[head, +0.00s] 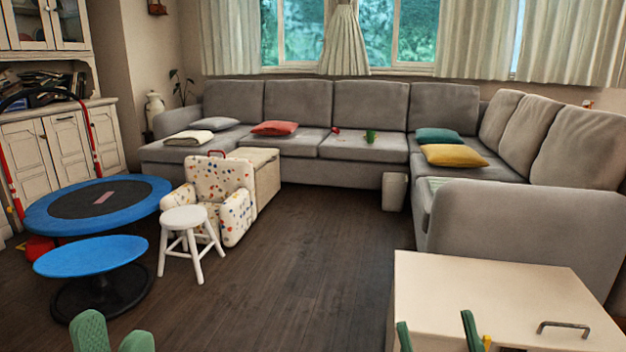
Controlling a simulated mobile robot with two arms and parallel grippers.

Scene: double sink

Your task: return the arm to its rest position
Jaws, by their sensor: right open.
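My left gripper (114,332) shows at the bottom left edge as two green fingertips with a gap between them and nothing seen in it. My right gripper (436,332) shows at the bottom edge, right of centre. Its two green fingers stand apart, open and empty, in front of the cream cabinet (495,288). The rest of both grippers and both arms are below the frame. Whether the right fingers touch the cabinet cannot be told.
The place is a living room; no sink shows. A blue round stool (90,257), a blue-rimmed trampoline (55,216), a white stool (184,217) and a spotted chair (222,185) stand left. A grey sofa (350,176) lines the back and right. The middle floor (300,270) is clear.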

